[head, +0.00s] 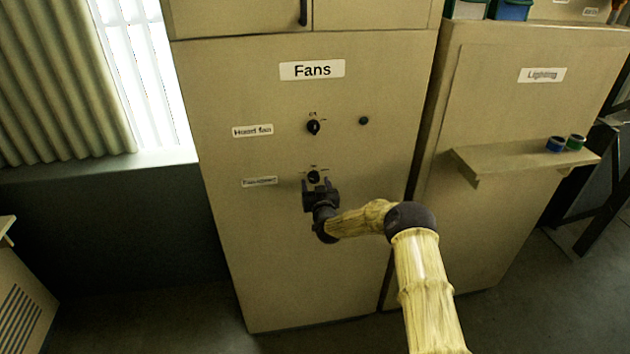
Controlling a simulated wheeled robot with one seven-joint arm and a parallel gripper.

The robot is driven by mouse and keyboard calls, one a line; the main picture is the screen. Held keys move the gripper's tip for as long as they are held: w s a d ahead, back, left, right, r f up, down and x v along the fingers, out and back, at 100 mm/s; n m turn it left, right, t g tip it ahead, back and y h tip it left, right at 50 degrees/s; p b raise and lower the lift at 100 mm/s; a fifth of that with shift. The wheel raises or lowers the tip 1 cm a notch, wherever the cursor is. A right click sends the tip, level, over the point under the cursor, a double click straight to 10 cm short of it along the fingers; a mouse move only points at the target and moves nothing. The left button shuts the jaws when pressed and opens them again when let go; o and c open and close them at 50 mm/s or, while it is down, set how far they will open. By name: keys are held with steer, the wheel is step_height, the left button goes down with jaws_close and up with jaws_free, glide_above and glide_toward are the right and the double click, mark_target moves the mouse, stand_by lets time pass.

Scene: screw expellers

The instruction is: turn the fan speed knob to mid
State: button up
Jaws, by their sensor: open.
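A tan cabinet with a "Fans" label (312,70) carries two black rotary knobs. The upper knob (313,127) is beside a label that seems to read "Hood fan" (253,131). The lower knob (313,176) is beside a label (259,182) too blurred to read surely. My gripper (317,184) is open at the lower knob, its two fingertips just below and to either side of it. I cannot tell whether they touch it. The lower knob's pointer setting is too small to tell.
A small dark green button or lamp (363,121) is right of the upper knob. To the right, a "Lighting" cabinet (541,75) has a protruding shelf (515,160) with blue and green rings. The cabinet front around my gripper is clear.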

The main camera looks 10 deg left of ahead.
steer(key=shift+w+a, duration=0.15)
steer(key=shift+w, duration=0.5)
steer(key=c, duration=1)
